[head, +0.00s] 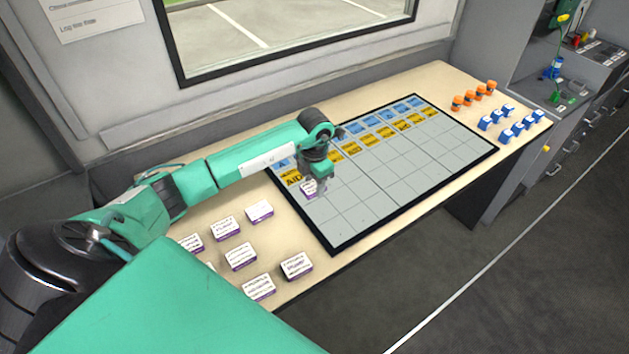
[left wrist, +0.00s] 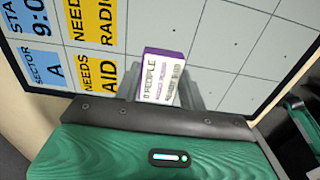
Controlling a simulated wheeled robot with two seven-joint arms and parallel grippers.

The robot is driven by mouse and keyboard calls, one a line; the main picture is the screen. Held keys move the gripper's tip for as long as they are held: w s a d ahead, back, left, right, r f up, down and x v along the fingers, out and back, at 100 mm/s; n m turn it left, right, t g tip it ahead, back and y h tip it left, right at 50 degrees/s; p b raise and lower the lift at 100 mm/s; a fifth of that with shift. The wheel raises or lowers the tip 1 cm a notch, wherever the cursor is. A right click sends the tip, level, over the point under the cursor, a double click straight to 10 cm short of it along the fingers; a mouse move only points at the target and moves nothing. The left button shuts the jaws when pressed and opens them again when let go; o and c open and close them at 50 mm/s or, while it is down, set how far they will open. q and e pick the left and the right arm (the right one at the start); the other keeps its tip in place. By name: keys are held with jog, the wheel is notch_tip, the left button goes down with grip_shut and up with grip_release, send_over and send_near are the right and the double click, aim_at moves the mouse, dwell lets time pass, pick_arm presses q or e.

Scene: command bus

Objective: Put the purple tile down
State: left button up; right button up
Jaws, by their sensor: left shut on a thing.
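The purple tile (head: 309,188) has a white printed face and a purple edge. In the left wrist view the tile (left wrist: 162,78) sits between the fingers, with "PEOPLE" readable on it. My left gripper (head: 314,179) is shut on it, over the near left part of the gridded board (head: 365,205). The tile is beside the yellow "NEEDS AID" label (left wrist: 90,72). I cannot tell whether the tile touches the board. My right gripper is not in view.
Several other purple-edged tiles (head: 240,256) lie on the table left of the board. Blue pieces (head: 510,123) and orange pieces (head: 474,96) stand at the table's right end. Most grey board cells are empty. A window (head: 290,35) is behind.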

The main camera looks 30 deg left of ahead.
aim_at(315, 184)
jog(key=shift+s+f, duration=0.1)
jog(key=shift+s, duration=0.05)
pick_arm(q)
jog(key=shift+f, duration=0.1)
jog(key=o, duration=1)
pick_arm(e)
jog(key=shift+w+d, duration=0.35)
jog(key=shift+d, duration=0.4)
pick_arm(q)
jog(key=shift+r, duration=0.6)
notch_tip(315, 184, up, 11)
jog(key=shift+r+b, duration=0.1)
jog(key=shift+b, duration=1.05)
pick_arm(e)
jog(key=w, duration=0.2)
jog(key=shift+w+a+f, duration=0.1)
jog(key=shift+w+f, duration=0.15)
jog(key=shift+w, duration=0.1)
